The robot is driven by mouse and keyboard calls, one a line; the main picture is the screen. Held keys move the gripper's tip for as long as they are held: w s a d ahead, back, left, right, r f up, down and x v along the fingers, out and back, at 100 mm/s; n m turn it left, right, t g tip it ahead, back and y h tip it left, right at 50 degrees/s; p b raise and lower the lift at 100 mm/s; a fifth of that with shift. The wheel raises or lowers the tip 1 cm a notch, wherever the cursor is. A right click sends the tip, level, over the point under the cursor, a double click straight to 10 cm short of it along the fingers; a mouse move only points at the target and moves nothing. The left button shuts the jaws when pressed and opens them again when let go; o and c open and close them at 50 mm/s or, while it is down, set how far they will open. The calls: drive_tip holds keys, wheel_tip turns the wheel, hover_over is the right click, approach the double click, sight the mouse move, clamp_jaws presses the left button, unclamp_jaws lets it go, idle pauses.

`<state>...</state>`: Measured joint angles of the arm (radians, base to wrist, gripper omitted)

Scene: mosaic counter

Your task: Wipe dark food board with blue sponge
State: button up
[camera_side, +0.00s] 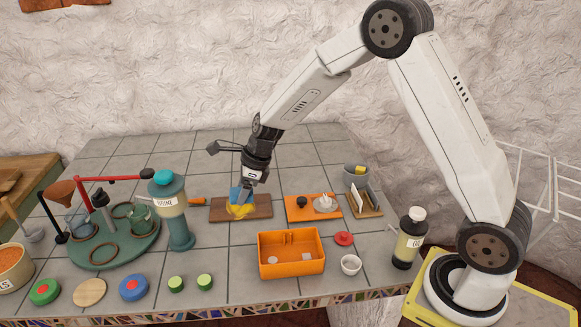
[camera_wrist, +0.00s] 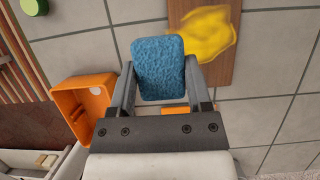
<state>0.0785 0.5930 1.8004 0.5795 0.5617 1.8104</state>
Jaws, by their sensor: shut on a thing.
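My gripper (camera_side: 246,192) is shut on a blue sponge (camera_wrist: 158,68), with one finger on each side of it. In the side view the sponge (camera_side: 235,193) is just over the brown food board (camera_side: 262,207). I cannot tell whether it touches the board. In the wrist view the smear (camera_wrist: 205,32) lies beside the sponge, on the board (camera_wrist: 216,72), and the sponge covers part of the board's edge.
An orange bin (camera_side: 291,267) stands in front of the board. An orange board (camera_side: 298,213) with small items lies to its right. A teal-lidded bottle (camera_side: 172,212) and a green round stand (camera_side: 115,247) are to the left. The tiles behind are clear.

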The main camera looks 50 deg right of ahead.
hover_over(241, 225)
drive_tip(key=d, duration=0.1)
drive_tip(key=shift+s+d+f, duration=0.1)
drive_tip(key=shift+s+f, duration=0.1)
drive_tip(key=shift+f, duration=1.35)
drive_tip(key=shift+s+d+f, duration=0.1)
drive_tip(key=shift+s+f, duration=0.1)
drive_tip(key=shift+f, duration=1.3)
drive_tip(key=shift+w+d+f, duration=0.3)
drive_tip(key=shift+w+f, duration=0.1)
drive_tip(key=shift+f, duration=0.2)
drive_tip(key=shift+c, duration=0.5)
drive_tip(key=shift+w+d, duration=3.9)
drive_tip(key=shift+d, duration=0.05)
drive_tip(key=shift+s+a, duration=4.35)
drive_tip(key=shift+a, duration=0.05)
drive_tip(key=shift+w+a, duration=0.7)
drive_tip(key=shift+w, duration=0.15)
drive_tip(key=shift+w+d, duration=4.2)
drive_tip(key=shift+d, duration=0.2)
drive_tip(key=shift+s+a, duration=4.35)
drive_tip(key=shift+a, duration=0.05)
drive_tip(key=shift+w+r, duration=0.1)
drive_tip(key=shift+r, duration=4)
